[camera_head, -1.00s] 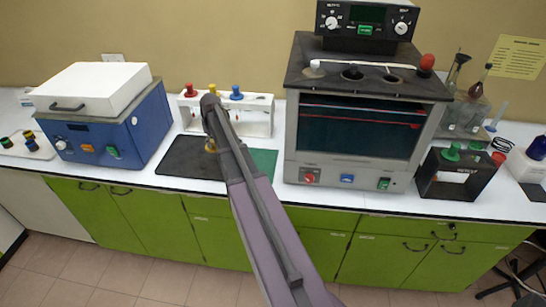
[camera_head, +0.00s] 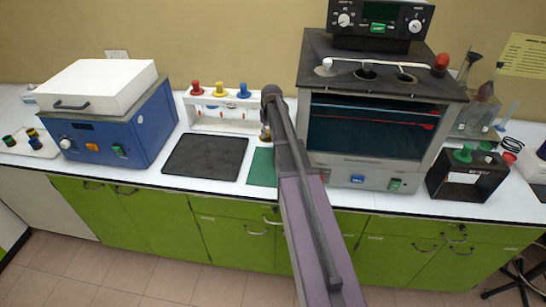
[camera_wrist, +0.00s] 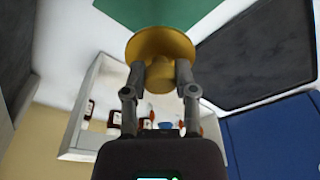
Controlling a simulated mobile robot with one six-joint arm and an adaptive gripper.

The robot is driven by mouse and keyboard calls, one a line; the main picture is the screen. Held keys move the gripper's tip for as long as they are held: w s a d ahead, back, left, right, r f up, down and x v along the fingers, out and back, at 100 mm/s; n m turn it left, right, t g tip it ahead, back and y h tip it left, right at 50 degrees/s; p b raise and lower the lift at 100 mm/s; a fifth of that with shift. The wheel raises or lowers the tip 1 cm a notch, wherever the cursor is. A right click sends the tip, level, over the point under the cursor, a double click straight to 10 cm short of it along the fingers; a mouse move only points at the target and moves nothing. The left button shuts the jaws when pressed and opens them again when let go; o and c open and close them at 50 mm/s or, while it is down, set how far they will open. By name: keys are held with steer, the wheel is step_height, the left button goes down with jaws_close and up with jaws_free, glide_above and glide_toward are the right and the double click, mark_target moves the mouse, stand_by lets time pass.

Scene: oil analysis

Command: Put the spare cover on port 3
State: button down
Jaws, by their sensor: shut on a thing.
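My gripper (camera_wrist: 160,78) is shut on a gold, flanged piece (camera_wrist: 162,45), which looks like a cover. The wrist view shows it between the fingertips, its wide rim away from the palm. In the head view the gold piece (camera_head: 265,136) shows just left of my arm, above the counter by the green mat; my arm hides most of the gripper there. The oven-like unit (camera_head: 372,160) stands to the right. I cannot read port numbers.
A white rack (camera_head: 205,121) with red, yellow and blue stoppers stands behind my arm. A black mat (camera_head: 205,157) and a green mat (camera_head: 262,168) lie in front. A blue box with a white lid (camera_head: 97,90) is at left; a black box (camera_head: 465,180) is at right.

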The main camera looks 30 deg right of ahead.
mark_target(270, 139)
steer(key=shift+w+d+f, duration=0.1)
stand_by(0.3)
steer(key=shift+a, duration=0.2)
steer(key=shift+d+r, duration=0.25)
steer(key=shift+d, duration=0.15)
steer(key=shift+s, duration=0.2)
step_height(270, 139, down, 6)
steer(key=b, duration=0.6)
steer(key=shift+f, duration=0.15)
